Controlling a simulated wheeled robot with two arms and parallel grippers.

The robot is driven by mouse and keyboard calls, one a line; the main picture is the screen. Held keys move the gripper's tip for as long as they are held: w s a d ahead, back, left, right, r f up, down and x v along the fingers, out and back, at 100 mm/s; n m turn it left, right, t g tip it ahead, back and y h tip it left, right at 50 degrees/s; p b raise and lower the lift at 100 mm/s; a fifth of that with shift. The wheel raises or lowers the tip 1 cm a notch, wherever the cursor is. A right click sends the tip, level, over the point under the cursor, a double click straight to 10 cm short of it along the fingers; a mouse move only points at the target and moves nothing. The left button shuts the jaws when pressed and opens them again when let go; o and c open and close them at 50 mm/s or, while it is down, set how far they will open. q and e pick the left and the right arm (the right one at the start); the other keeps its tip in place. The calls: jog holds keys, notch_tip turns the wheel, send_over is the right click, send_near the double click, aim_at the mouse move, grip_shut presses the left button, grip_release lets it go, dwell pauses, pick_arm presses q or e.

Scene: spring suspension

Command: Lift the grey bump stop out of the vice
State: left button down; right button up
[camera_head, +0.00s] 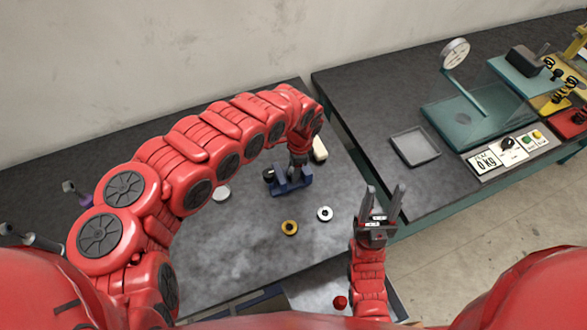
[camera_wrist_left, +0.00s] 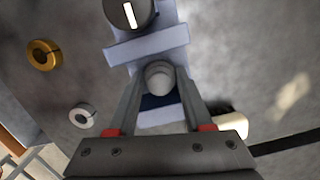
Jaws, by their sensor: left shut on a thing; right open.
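The blue vice (camera_head: 292,188) stands on the left dark table, and it also shows in the left wrist view (camera_wrist_left: 148,46). The grey bump stop (camera_wrist_left: 159,79) is a small rounded piece seen between the vice's jaws in the left wrist view. My left gripper (camera_head: 296,174) reaches down over the vice, and its fingers (camera_wrist_left: 160,80) are shut on the bump stop from both sides. Its lower part is hidden, so I cannot tell if it still touches the vice. My right gripper (camera_head: 382,204) is open and empty, pointing up near the table's right edge.
A gold ring (camera_head: 289,228) and a white ring (camera_head: 325,213) lie in front of the vice. A pale block (camera_head: 320,149) lies behind it and a pale disc (camera_head: 221,193) to its left. A grey tray (camera_head: 414,147) and a teal press (camera_head: 478,118) stand on the right table.

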aim_at(292, 170)
pick_arm(q)
jog(key=shift+s+a+r, duration=0.1)
jog(key=shift+a, duration=0.1)
jog(key=shift+r+p, duration=3.1)
jog(key=shift+r, duration=0.35)
jog(key=shift+f, duration=0.1)
